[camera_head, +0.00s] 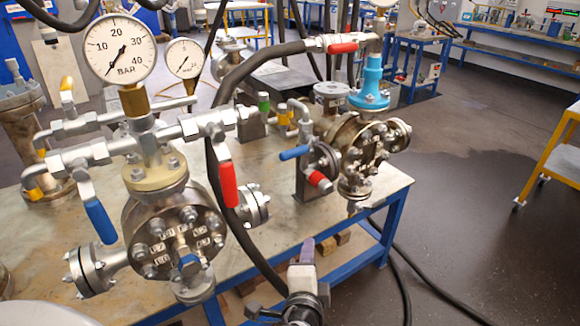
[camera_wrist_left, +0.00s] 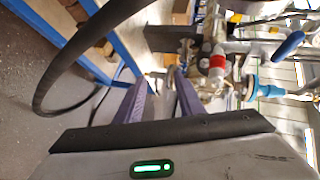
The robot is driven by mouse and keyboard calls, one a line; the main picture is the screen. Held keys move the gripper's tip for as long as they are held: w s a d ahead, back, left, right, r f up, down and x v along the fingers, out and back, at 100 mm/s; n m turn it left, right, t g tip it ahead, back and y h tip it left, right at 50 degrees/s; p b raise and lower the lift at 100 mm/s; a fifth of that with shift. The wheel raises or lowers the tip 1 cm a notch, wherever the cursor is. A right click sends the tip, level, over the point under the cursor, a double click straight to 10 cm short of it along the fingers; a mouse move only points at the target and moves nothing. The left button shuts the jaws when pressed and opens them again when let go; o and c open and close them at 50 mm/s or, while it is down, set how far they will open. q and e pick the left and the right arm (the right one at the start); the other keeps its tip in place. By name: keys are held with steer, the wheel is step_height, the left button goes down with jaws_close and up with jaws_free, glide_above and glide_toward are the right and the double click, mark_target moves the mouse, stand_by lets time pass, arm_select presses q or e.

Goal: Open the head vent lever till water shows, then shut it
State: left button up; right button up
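Several levers are in view, and I cannot tell which is the head vent lever. On the front vessel (camera_head: 175,235), a blue lever (camera_head: 100,220) and a red lever (camera_head: 228,185) hang down. On the rear vessel (camera_head: 362,145) are a blue lever (camera_head: 294,152) and a red handle (camera_head: 319,180). Another red lever (camera_head: 343,48) lies along the top hose fitting. My left gripper (camera_head: 306,246) is low in front of the table; its purple fingers (camera_wrist_left: 160,82) stand apart and empty in the left wrist view. No running water shows. My right gripper is not seen.
A black hose (camera_head: 222,200) loops down close beside my left gripper. Two gauges (camera_head: 120,48) rise over the front vessel. The table's blue frame (camera_head: 392,225) edges the work area. The floor at right has a dark patch (camera_head: 455,190). A yellow cart (camera_head: 562,150) stands far right.

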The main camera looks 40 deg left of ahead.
mark_target(294, 157)
arm_select(q)
steer(key=w+a+r+t+y, duration=0.15)
steer(key=r+y, duration=0.25)
steer(key=r, duration=0.5)
steer(key=a+r+y, duration=0.2)
steer(key=r+y, duration=0.2)
steer(key=r, duration=0.5)
steer(key=shift+n, duration=0.4)
steer(key=p+x, duration=0.1)
steer(key=x, duration=0.8)
steer(key=shift+w+f, duration=0.1)
steer(key=shift+f, duration=0.1)
steer(key=shift+w+a, duration=0.25)
steer(key=shift+w, duration=0.05)
steer(key=shift+c, duration=0.3)
jaws_close()
